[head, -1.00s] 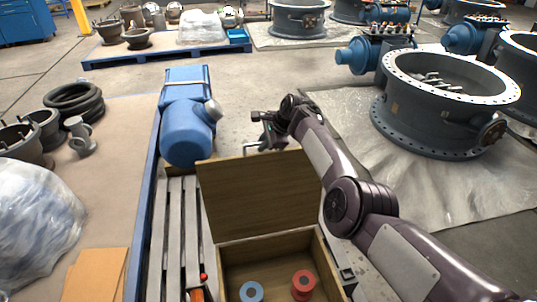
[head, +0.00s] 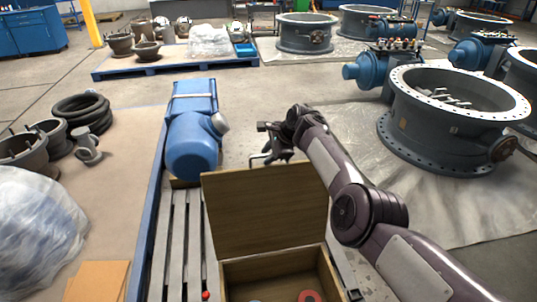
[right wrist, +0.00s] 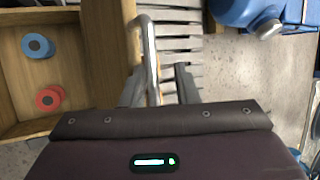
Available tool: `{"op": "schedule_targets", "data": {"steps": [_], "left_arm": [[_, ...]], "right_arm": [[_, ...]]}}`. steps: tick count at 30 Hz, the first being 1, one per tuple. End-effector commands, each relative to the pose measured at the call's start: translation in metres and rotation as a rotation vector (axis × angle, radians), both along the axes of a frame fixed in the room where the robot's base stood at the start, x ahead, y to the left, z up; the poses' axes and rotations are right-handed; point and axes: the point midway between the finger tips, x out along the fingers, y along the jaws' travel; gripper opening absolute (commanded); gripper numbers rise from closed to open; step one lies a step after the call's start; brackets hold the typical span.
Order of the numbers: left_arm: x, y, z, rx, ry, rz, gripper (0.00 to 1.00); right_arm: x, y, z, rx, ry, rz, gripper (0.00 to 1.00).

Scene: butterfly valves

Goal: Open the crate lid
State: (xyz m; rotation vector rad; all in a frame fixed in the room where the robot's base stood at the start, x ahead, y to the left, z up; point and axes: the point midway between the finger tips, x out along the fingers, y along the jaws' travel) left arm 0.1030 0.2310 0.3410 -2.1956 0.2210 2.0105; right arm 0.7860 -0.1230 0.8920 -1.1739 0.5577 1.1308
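The wooden crate (head: 272,268) is at the bottom of the head view. Its lid (head: 265,210) is open and stands raised at the crate's back edge. My right gripper (head: 268,143) is just beyond the lid's top edge. In the right wrist view, the lid (right wrist: 108,45) stands left of my right gripper (right wrist: 160,88). A metal bar handle (right wrist: 150,50) reaches between its spread fingers, which do not look closed on it. Inside the crate lie a blue ring (right wrist: 38,46) and a red ring (right wrist: 49,98). My left gripper is out of view.
The crate stands on a slatted pallet (head: 182,240) with a blue motor (head: 194,140) behind it. A large grey flanged valve (head: 440,125) stands to the right. A plastic-wrapped bundle (head: 35,235) and black rings (head: 82,110) are at left.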

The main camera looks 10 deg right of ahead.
Motion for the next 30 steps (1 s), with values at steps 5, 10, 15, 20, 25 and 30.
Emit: {"op": "schedule_targets", "data": {"steps": [5,10,15,20,25,30], "left_arm": [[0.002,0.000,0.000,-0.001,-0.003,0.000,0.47],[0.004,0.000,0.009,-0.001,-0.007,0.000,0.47],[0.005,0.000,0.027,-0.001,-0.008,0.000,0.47],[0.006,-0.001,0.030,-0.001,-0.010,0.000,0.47],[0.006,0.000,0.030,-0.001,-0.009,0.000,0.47],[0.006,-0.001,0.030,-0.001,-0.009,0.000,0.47]], "right_arm": [[-0.004,0.001,-0.009,0.000,0.018,0.002,0.32],[-0.006,-0.002,0.000,0.000,0.017,0.002,0.32],[-0.012,-0.009,0.018,0.000,0.011,0.000,0.32],[-0.019,-0.017,0.035,0.000,0.003,0.000,0.32],[-0.026,-0.024,0.053,0.000,0.000,0.000,0.32],[-0.031,-0.029,0.064,0.000,0.000,-0.001,0.32]]}}
